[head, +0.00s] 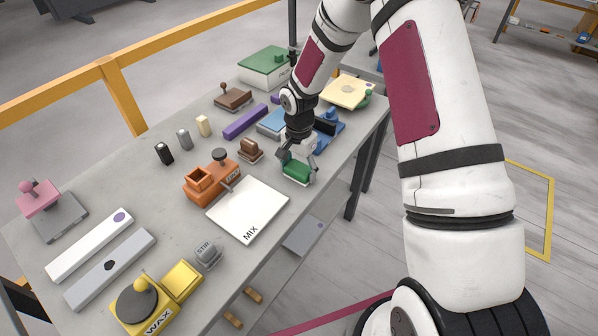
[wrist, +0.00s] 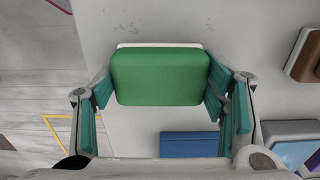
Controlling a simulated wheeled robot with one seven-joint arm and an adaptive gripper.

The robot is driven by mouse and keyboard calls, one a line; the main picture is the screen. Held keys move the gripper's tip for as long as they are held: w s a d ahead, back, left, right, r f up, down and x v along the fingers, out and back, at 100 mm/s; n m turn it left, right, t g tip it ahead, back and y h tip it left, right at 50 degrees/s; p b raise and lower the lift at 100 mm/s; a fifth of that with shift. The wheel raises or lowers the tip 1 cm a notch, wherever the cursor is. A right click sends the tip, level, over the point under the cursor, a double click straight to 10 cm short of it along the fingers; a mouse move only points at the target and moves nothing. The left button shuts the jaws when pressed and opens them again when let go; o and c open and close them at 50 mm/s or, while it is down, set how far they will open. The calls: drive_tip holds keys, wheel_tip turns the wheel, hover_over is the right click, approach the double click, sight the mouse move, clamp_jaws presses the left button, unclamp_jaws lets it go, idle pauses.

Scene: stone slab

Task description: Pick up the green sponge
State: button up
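The green sponge (head: 297,171) is a block with a thin white layer along one side, near the right edge of the grey slab table. In the wrist view the sponge (wrist: 160,77) lies between the fingertips. My gripper (head: 299,163) points down over it, and its fingers are spread wide, one on each side of the sponge. In the wrist view my gripper (wrist: 160,88) has its teal pads close against the sponge's left and right sides. Whether they touch cannot be told. The gripper hides part of the sponge in the head view.
A brown stamp (head: 250,150) and blue items (head: 272,122) stand close behind and left of my gripper. A white MIX card (head: 247,209) lies in front. An orange holder (head: 208,183) is left of it. The table's right edge is close to the sponge.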

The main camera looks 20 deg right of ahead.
sight(301, 170)
idle(0.3)
drive_tip(key=shift+r, duration=0.95)
drive_tip(key=shift+s+d+r+b, duration=0.1)
drive_tip(key=shift+s+r+b, duration=0.3)
drive_tip(key=shift+r, duration=0.5)
drive_tip(key=s+d+r, duration=0.1)
drive_tip(key=s+d, duration=0.1)
drive_tip(key=s, duration=1.3)
drive_tip(key=shift+d+r, duration=0.15)
drive_tip(key=shift+d, duration=0.15)
